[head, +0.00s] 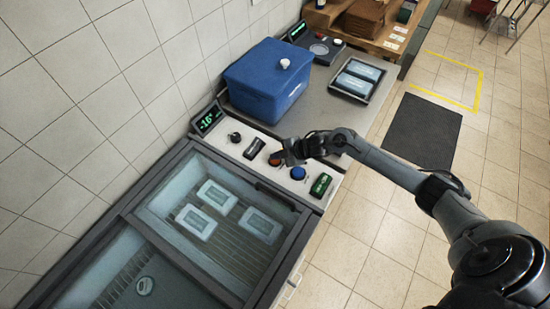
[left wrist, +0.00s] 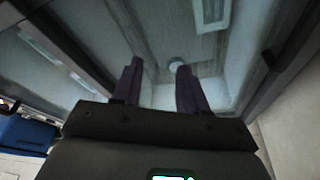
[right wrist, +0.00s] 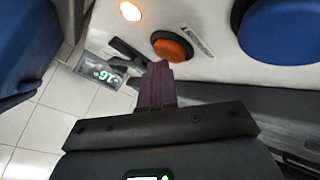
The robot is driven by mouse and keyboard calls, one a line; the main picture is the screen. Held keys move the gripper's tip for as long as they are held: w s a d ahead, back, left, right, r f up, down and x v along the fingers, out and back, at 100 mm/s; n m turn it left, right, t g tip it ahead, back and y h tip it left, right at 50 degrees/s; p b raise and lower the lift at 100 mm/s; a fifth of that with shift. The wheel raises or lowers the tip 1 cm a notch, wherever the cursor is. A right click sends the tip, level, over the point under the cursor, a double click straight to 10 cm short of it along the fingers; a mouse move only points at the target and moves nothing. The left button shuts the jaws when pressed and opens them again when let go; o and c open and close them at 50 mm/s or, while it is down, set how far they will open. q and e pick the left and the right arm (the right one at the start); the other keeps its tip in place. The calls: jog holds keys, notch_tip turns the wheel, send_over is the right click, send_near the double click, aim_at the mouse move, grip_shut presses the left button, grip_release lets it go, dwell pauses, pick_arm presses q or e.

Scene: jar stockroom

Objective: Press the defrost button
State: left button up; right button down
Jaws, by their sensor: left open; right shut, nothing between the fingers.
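The control panel (head: 262,131) lies along the far edge of the glass-topped freezer (head: 190,225). It carries an orange button (head: 274,160) and a blue button (head: 298,173). I cannot read which is the defrost button. In the right wrist view, the orange button (right wrist: 172,48) is just beyond the fingertips of my right gripper (right wrist: 160,66), with the large blue button (right wrist: 275,28) to the right. My right gripper (head: 284,153) is shut and empty beside the orange button; contact cannot be told. My left gripper (left wrist: 158,66) is open and empty over the freezer, outside the head view.
The panel also has a black knob (head: 235,137), a black switch (head: 254,147), a green rocker (head: 321,185) and a lit display (head: 208,119). A blue bin (head: 262,82) and a tray of packs (head: 357,79) stand on the counter behind. Open floor lies to the right.

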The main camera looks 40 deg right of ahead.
aim_at(277, 161)
jog(key=shift+r+p, duration=0.7)
jog(key=shift+r, duration=0.15)
jog(key=shift+r, duration=0.1)
notch_tip(277, 161, up, 5)
jog(key=p, duration=0.4)
jog(key=shift+p, duration=0.4)
dwell(0.3)
